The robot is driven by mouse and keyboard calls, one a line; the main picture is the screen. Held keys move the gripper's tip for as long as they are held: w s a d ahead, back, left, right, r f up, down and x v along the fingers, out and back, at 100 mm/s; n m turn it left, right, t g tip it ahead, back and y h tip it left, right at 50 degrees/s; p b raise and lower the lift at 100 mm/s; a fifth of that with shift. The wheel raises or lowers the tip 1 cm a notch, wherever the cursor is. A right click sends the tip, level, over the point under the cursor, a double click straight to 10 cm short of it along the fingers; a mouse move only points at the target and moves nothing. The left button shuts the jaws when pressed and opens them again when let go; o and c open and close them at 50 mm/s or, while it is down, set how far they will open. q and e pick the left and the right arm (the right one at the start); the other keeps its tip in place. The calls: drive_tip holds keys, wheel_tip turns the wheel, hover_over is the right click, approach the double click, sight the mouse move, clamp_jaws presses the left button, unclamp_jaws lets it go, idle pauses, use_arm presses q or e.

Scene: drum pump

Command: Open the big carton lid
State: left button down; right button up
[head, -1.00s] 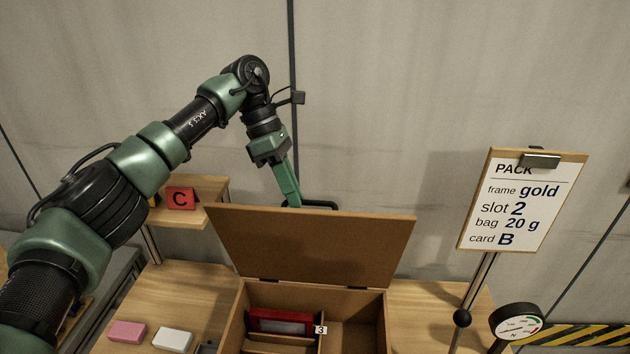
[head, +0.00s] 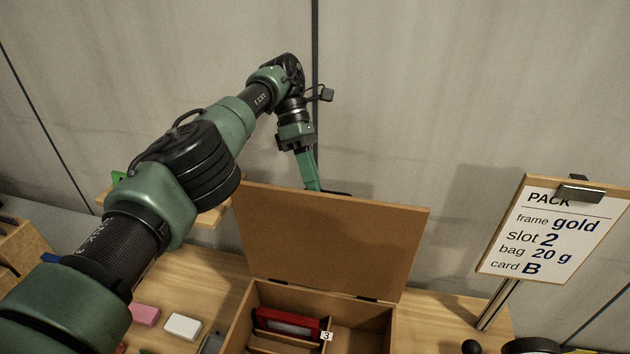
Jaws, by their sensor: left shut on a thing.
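The big carton (head: 251,322) stands on the table with its brown lid (head: 335,240) raised, leaning back a little past upright on its rear hinges. My left gripper (head: 316,188) is at the top edge of the lid, toward its far side, shut on the lid's dark handle, of which only a small part shows. The fingertips are partly hidden behind the lid edge. Inside the carton, a red framed item (head: 288,323) lies in a divided compartment beside a tag reading 3 (head: 326,337). My right gripper is not in view.
A pink block (head: 145,314) and a white block (head: 183,326) lie left of the carton. A sign board (head: 550,235) on a post stands at the right. A small wooden shelf (head: 212,216) is behind my left arm. A grey wall is close behind.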

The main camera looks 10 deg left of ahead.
use_arm(q)
drive_tip(key=shift+a+f, duration=0.25)
drive_tip(key=shift+f, duration=0.15)
drive_tip(key=c, duration=1.6)
unclamp_jaws()
drive_tip(key=shift+o, duration=0.6)
drive_tip(key=shift+w, duration=0.15)
drive_tip(key=shift+r, duration=0.1)
